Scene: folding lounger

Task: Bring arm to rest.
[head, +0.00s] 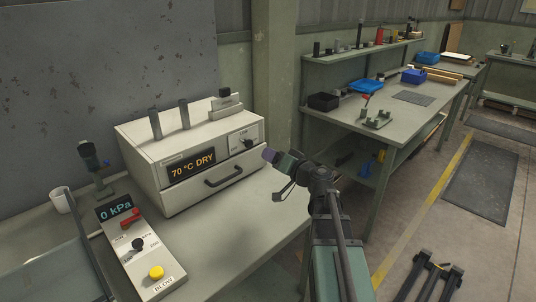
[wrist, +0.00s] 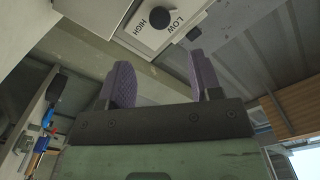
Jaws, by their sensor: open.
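My arm (head: 335,235) reaches up from the bottom of the head view, with its wrist beside the right front of the white drying oven (head: 150,148). My gripper (head: 269,155) is at the oven's right front corner, near the knob. In the wrist view my gripper (wrist: 162,82) shows two purple ridged fingers standing apart, with nothing between them. The oven's HIGH/LOW knob (wrist: 160,18) is beyond the fingers in that view. Whether the fingers touch the oven cannot be told.
The oven's display (head: 192,167) reads 70 °C DRY and its drawer is shut. A control box (head: 140,245) with a yellow button and a 0 kPa display stands in front at left. A second workbench (head: 385,105) holds blue bins. Free floor (head: 410,215) lies at right.

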